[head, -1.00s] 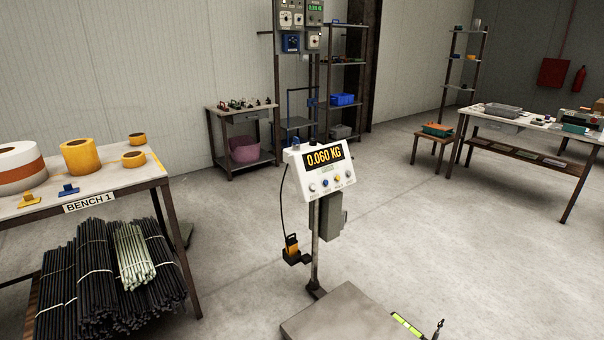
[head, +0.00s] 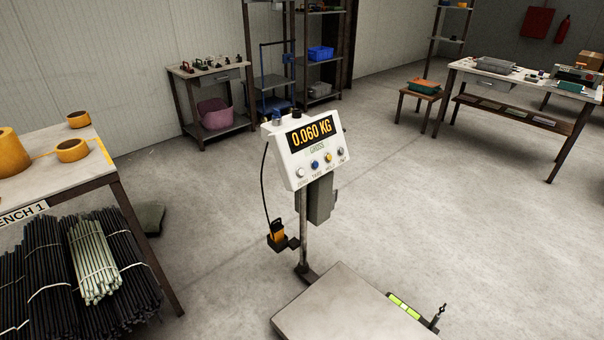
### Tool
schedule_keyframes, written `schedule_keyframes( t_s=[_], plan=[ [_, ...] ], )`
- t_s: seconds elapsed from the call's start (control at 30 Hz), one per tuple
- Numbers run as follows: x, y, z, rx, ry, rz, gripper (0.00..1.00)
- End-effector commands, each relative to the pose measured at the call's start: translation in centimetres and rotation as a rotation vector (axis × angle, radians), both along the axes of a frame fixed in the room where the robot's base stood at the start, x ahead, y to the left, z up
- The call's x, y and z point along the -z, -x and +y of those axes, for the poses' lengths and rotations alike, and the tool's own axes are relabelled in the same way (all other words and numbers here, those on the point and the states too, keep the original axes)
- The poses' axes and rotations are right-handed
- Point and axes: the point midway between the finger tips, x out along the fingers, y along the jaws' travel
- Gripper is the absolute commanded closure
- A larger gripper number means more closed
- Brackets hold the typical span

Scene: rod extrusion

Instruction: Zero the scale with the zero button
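The scale's white display head (head: 306,147) stands on a metal post in the middle of the head view. Its amber display (head: 310,132) reads 0.060 KG. A row of small round buttons sits below the display. The leftmost, whitish button (head: 300,172) has a label under it that seems to read ZERO. My gripper is not in view.
Bench 1 (head: 95,165) with rolls of orange tape stands at the left, with bundled dark and pale rods (head: 95,262) below. An orange device (head: 277,232) hangs by a cable on the post. A green-yellow level (head: 405,305) lies beside the platform. Floor right of the scale is clear.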

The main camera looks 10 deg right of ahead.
Motion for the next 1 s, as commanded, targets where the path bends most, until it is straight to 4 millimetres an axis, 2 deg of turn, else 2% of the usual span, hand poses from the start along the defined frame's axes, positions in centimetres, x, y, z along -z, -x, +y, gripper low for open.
schedule_keyframes(
  t_s=[0.03,0.1,1.0],
  plan=[
    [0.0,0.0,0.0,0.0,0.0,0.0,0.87],
    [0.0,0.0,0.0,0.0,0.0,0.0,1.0],
    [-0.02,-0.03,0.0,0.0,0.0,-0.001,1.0]
  ],
)
